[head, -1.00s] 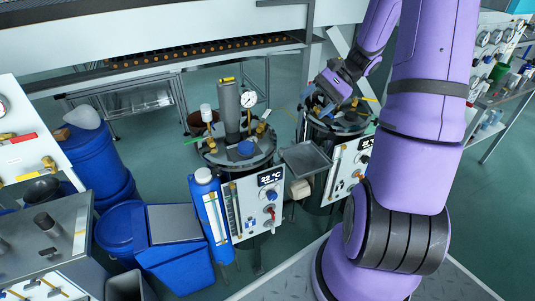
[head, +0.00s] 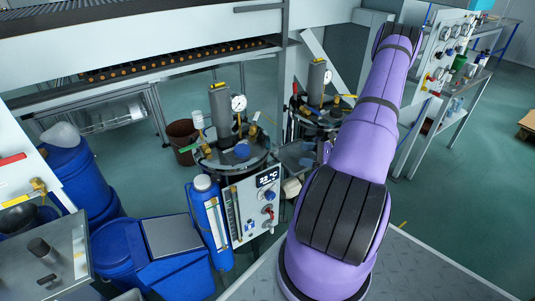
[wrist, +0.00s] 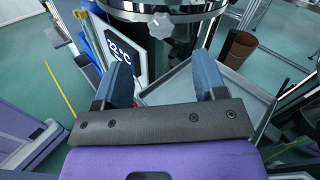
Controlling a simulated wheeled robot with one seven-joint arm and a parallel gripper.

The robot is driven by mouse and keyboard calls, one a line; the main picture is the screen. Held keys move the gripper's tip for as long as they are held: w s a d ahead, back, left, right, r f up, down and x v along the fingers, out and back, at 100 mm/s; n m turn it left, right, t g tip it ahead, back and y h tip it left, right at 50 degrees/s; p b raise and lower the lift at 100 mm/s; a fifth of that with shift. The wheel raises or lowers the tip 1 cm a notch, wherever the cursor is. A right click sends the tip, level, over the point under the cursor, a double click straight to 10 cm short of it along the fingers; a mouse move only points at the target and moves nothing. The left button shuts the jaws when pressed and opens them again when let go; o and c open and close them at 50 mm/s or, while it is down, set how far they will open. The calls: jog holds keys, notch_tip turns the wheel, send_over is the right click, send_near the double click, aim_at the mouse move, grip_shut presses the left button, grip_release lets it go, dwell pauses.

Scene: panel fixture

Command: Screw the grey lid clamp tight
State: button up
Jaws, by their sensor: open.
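In the wrist view a light grey star-shaped knob (wrist: 160,25) of a clamp sits on the shiny metal lid rim (wrist: 195,12) of a vessel at the top centre. My gripper (wrist: 162,62) is open, with its two blue fingers apart and nothing between them. The knob appears beyond the fingertips, roughly centred between them. Whether the clamp is tight cannot be seen. In the head view my gripper is hidden by my purple arm. Two lidded vessels stand there, the left one (head: 235,152) in plain view and the right one (head: 318,118) partly covered by my arm.
In the wrist view, a display panel (wrist: 123,43) stands close by the left finger and a grey tray (wrist: 185,88) lies by the right one. A brown bin (wrist: 238,48) is farther right. In the head view, blue containers (head: 165,250) crowd the front left; open floor (head: 455,205) lies right.

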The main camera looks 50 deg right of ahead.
aim_at(277, 152)
jog(key=shift+f, duration=0.35)
jog(key=shift+w+a, duration=0.15)
jog(key=x, duration=1)
jog(key=shift+w+r, duration=0.15)
jog(key=shift+w, duration=0.05)
jog(key=c, duration=0.9)
